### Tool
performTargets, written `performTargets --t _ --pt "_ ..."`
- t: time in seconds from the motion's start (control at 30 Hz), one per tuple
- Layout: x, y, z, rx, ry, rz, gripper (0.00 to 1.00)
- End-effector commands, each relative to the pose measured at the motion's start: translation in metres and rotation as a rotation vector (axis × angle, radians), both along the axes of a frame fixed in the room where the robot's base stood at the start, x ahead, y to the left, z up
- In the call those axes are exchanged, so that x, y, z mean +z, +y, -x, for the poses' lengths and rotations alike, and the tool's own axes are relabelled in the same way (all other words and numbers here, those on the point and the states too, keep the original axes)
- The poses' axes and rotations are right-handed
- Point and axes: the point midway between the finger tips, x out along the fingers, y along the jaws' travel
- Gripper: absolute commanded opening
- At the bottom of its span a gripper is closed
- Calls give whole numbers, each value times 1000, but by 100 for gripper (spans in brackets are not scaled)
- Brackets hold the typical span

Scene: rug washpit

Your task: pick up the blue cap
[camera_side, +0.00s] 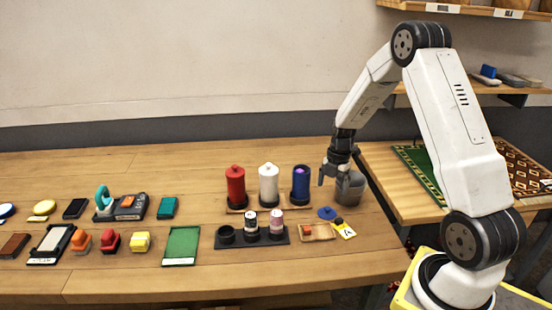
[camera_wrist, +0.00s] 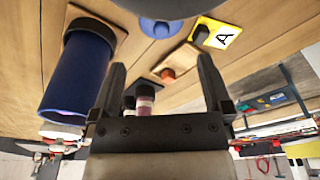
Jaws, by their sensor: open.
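The blue cap (camera_side: 326,213) lies on the wooden table, right of and in front of the blue bottle (camera_side: 301,186). In the wrist view the cap (camera_wrist: 160,28) is at the top, partly cut off by a dark round shape. The blue bottle (camera_wrist: 74,82) stands to its left there. Its top looks purple and bare in the side view. My gripper (camera_side: 328,178) is above the table behind the cap, beside the grey bin, pointing down. In the wrist view its fingers (camera_wrist: 162,66) are spread with nothing held between them.
A red bottle (camera_side: 236,187) and a white bottle (camera_side: 269,186) stand beside the blue one. A grey bin (camera_side: 351,190) is close to my gripper. A small wooden tray (camera_side: 312,238), a yellow card (camera_side: 347,234) and a black rack (camera_side: 274,240) lie near the cap.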

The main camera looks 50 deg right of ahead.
Motion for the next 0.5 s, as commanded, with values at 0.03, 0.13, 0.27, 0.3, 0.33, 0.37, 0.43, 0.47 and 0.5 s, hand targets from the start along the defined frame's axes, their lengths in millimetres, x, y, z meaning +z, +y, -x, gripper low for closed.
performTargets --t 0.03,0.13,0.27,0.3,0.33,0.37,0.43,0.47,0.5 --pt "0 -1 0 3 0 -1 100" --pt "-1 0 0 5 -1 -1 100" --pt "-7 1 0 4 1 -2 100" --pt "-10 2 0 3 2 -2 100" --pt "-13 2 0 3 2 -2 100" --pt "-15 2 0 3 2 -2 100" --pt "-20 3 0 3 2 -3 100" --pt "-23 4 0 2 2 -2 100" --pt "-25 4 0 2 1 -2 100"
